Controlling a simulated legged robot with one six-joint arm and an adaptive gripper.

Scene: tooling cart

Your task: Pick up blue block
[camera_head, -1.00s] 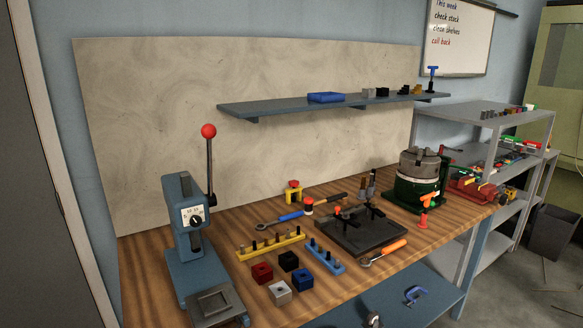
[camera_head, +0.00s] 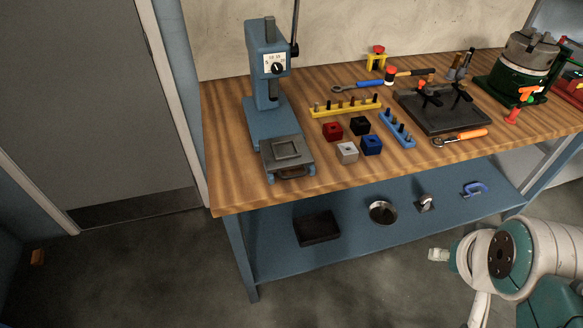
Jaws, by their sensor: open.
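The blue block (camera_head: 371,146) sits on the wooden workbench (camera_head: 235,185), near its front edge. It is a small cube with a dark spot on top. A silver block (camera_head: 347,153) stands just left of it, a black block (camera_head: 360,126) behind it and a red block (camera_head: 332,131) behind to the left. Part of my arm, teal and white, shows at the lower right, in front of the bench and well apart from the blocks. I cannot make out my gripper's fingers there.
A blue press (camera_head: 268,95) stands left of the blocks. A yellow rack (camera_head: 345,106) lies behind them and a blue rack (camera_head: 397,129) to the right. A dark plate (camera_head: 442,112) and an orange-handled tool (camera_head: 460,137) lie further right. The lower shelf (camera_head: 345,222) holds a black box (camera_head: 317,228).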

